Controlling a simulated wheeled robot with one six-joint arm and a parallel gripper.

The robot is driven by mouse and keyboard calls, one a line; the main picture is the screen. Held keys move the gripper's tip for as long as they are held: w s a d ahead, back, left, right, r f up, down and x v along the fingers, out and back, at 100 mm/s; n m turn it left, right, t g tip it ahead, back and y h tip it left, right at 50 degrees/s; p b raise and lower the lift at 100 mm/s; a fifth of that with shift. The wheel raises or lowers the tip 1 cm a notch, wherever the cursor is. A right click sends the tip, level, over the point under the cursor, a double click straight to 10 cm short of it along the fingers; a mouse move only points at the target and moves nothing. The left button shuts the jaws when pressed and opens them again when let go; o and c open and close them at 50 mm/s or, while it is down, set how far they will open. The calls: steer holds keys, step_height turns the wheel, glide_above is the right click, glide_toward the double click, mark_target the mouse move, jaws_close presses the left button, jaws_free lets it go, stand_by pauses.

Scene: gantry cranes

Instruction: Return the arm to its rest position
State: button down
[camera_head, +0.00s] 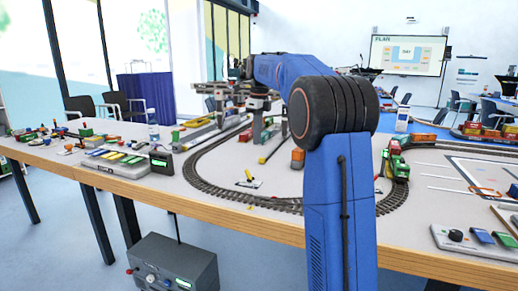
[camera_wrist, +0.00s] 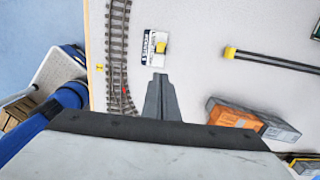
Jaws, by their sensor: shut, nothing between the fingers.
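My blue arm rises in the middle of the head view, bends at a black joint and reaches left over the table. My gripper (camera_wrist: 160,78) shows in the wrist view with its grey fingers together and nothing between them. It points down over the white tabletop (camera_wrist: 190,75), apart from the things on it. A small card with a yellow piece (camera_wrist: 160,47) lies just beyond the fingertips in that picture. In the head view the gripper's fingertips are hard to tell from the crane parts behind them.
Curved track (camera_head: 228,190) rings the table's middle, with a green locomotive (camera_head: 397,165) at right. An orange block (camera_wrist: 236,116) lies right of my gripper. A dark bar with a yellow end (camera_wrist: 270,59) lies farther right. A grey control box (camera_head: 172,265) stands below the table's front edge.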

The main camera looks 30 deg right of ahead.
steer(key=shift+w+a+r, duration=0.15)
steer(key=shift+r, duration=0.55)
steer(key=s+a+f+n+t, duration=0.1)
steer(key=s+a+n, duration=0.35)
steer(key=s, duration=0.25)
steer(key=s+a+f+n, duration=0.2)
steer(key=s+a+n, duration=0.1)
steer(key=s+n, duration=0.3)
steer(key=s+a+f+n+t, duration=0.1)
steer(key=s+a+n, duration=0.25)
steer(key=s, duration=0.45)
steer(key=s+a+f+n+t, duration=0.1)
steer(key=s+a+f+n, duration=0.2)
steer(key=s+f+n, duration=0.4)
steer(key=s+a+f+n+t, duration=0.1)
steer(key=s+a+f+n, duration=0.2)
steer(key=s+f+n, duration=0.4)
steer(key=s+f, duration=0.3)
steer(key=s, duration=0.4)
steer(key=shift+s+a+f, duration=0.2)
steer(key=shift+s+a, duration=0.05)
steer(key=shift+s, duration=0.05)
